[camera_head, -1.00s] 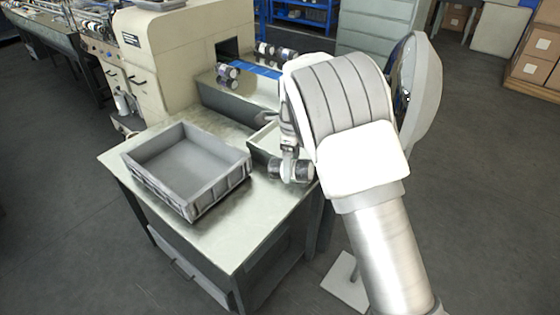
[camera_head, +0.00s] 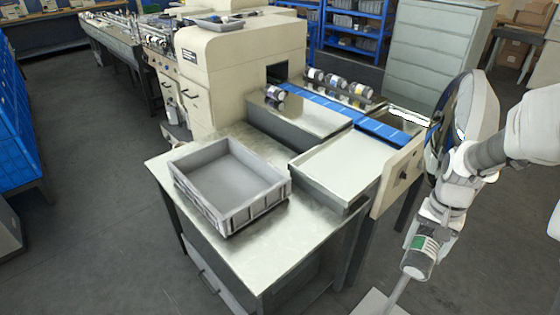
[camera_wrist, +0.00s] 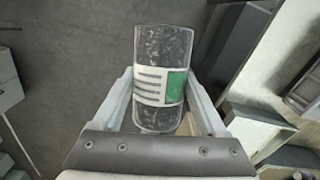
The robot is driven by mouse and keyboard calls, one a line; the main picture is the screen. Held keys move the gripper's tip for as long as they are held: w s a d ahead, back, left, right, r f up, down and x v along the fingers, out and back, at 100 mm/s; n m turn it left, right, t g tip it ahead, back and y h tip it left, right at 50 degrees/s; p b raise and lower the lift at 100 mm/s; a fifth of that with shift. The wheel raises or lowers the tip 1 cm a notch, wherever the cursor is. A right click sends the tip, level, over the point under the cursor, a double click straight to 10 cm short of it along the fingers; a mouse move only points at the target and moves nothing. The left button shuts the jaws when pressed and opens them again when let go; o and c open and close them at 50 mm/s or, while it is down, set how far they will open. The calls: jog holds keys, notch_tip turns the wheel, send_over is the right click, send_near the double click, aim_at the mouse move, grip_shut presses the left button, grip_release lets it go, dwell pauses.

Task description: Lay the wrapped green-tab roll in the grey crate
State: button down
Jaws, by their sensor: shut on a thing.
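My gripper (camera_head: 422,240) is at the lower right of the head view, out past the right side of the table. It is shut on the green-tab roll (camera_head: 417,265). In the wrist view the roll (camera_wrist: 150,60) is a dark, glossy cylinder with a white, striped label and a green patch, between the two fingers (camera_wrist: 165,93). The grey crate (camera_head: 222,215) stands on the metal table to the left in the head view. It is open at the top and looks empty. My gripper is well apart from it.
An empty shallow metal tray (camera_head: 325,192) lies right of the crate. Behind it, several rolls (camera_head: 340,84) lie by the blue conveyor (camera_head: 325,108), and one roll (camera_head: 272,92) lies on the metal surface before it. The cream wrapper machine (camera_head: 225,70) stands behind the crate. The table's front corner (camera_head: 260,285) is bare.

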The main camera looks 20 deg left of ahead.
jog(key=d+n, duration=0.1)
jog(key=s+d+n, duration=0.1)
jog(key=d, duration=0.1)
jog(key=shift+d, duration=0.1)
dwell(0.4)
